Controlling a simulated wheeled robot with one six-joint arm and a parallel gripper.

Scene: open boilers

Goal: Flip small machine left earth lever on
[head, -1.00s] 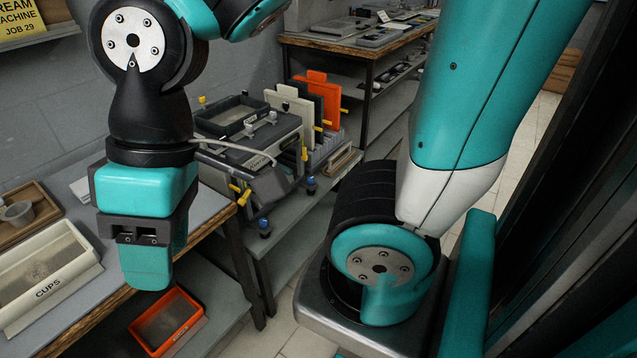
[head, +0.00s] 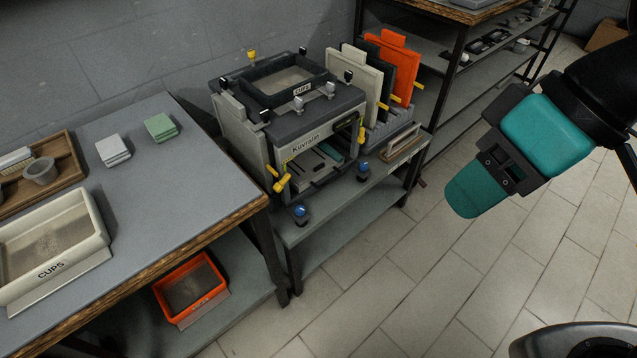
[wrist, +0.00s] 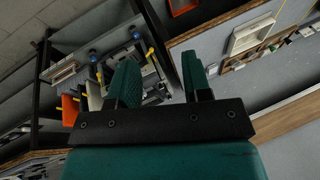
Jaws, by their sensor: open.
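The small grey machine (head: 312,148) stands on a low shelf unit in the middle of the head view, with a framed black tray marked CUPS on top. Yellow-tipped levers (head: 281,182) stick out at its lower left front. Another yellow handle (head: 361,133) is at its right front, and one (head: 252,55) is at the back left. I cannot tell which one is the earth lever. My gripper (head: 470,200) is to the right of the machine, over the floor, apart from it. In the wrist view my gripper (wrist: 160,75) is open and empty, the machine partly hidden behind its fingers.
A bench (head: 150,195) with a CUPS tray (head: 92,200) and small blocks is at left. An orange tray (head: 188,325) sits on its lower shelf. Upright panels, one orange (head: 400,70), stand right of the machine. Two blue knobs (head: 300,212) are at the shelf front. Tiled floor is open at right.

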